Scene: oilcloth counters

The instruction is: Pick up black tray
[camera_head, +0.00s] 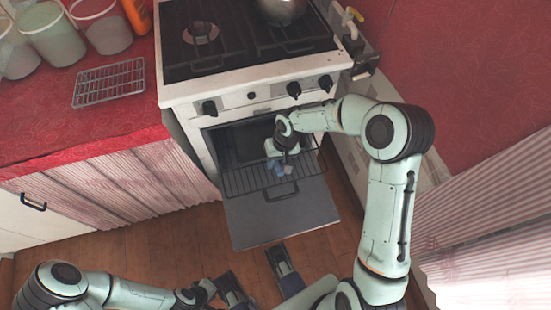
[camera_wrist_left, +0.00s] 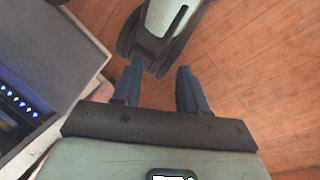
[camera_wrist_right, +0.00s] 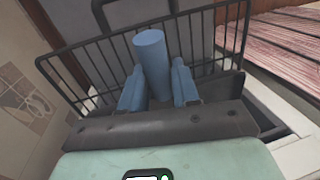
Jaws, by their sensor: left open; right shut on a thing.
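No solid black tray shows clearly. A dark wire rack (camera_head: 240,182) sticks out of the open oven, above its lowered door. It also shows in the right wrist view (camera_wrist_right: 95,62), with a loop at its front. My right gripper (camera_head: 279,166) is over the rack, its fingers pointing down. In the right wrist view the gripper (camera_wrist_right: 156,84) is shut on a blue cylinder (camera_wrist_right: 152,55), which stands up between the fingers with the rack bars behind it. My left gripper (camera_wrist_left: 160,85) is open and empty, low above the wooden floor.
The oven door (camera_head: 275,218) hangs open below the rack. A stove with knobs (camera_head: 250,85) stands above it. A wire cooling rack (camera_head: 110,82) and containers (camera_head: 57,35) are on the red counter (camera_head: 50,125) at left. The wooden floor (camera_head: 130,255) is clear at lower left.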

